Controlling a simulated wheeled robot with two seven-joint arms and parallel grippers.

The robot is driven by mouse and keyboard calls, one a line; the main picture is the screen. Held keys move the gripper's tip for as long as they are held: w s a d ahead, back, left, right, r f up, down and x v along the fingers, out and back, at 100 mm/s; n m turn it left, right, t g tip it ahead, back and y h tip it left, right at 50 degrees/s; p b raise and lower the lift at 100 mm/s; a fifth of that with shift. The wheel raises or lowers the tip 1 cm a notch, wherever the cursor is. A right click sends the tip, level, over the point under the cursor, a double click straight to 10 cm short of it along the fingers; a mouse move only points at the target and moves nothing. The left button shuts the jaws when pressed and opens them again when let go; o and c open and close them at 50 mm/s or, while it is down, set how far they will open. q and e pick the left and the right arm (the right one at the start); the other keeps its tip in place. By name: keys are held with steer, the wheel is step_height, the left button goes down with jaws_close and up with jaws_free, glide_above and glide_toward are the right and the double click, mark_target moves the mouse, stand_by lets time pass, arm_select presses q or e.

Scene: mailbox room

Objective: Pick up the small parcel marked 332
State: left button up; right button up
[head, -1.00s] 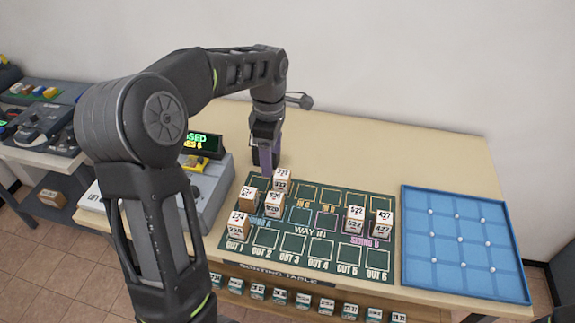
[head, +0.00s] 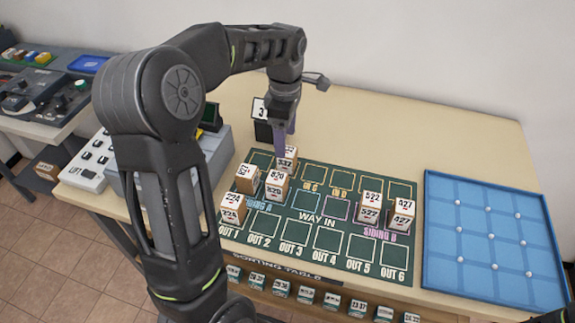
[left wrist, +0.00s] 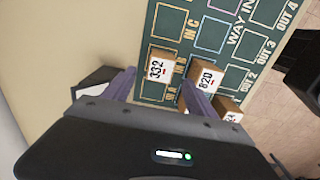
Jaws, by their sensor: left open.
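The small parcel marked 332 (head: 287,160) is a brown box with a white label, standing at the back left of the green sorting mat (head: 330,244). My left gripper (head: 285,143) is open, its purple fingers pointing down just behind and above this parcel. In the left wrist view the parcel (left wrist: 158,67) lies ahead of the gap between the open fingers (left wrist: 160,86), with nothing held. The parcel marked 820 (head: 276,185) stands close in front of it and also shows in the left wrist view (left wrist: 206,80).
Parcels marked 224 (head: 232,208), 522 (head: 370,209) and 427 (head: 403,214) stand on the mat, with another parcel (head: 247,178) at its left. A blue tray (head: 440,240) with small white balls lies at the right. The table behind the mat is mostly clear.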

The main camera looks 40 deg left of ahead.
mark_target(287, 151)
arm_select(q)
steer(key=shift+f, duration=1.3)
steer(key=shift+f, duration=0.1)
steer(key=shift+d+f+p, duration=0.1)
steer(key=shift+f+p, duration=0.3)
steer(key=shift+p, duration=0.05)
step_height(287, 151, down, 4)
steer(key=shift+d+f+p, duration=0.1)
steer(key=shift+p, duration=0.3)
jaws_close()
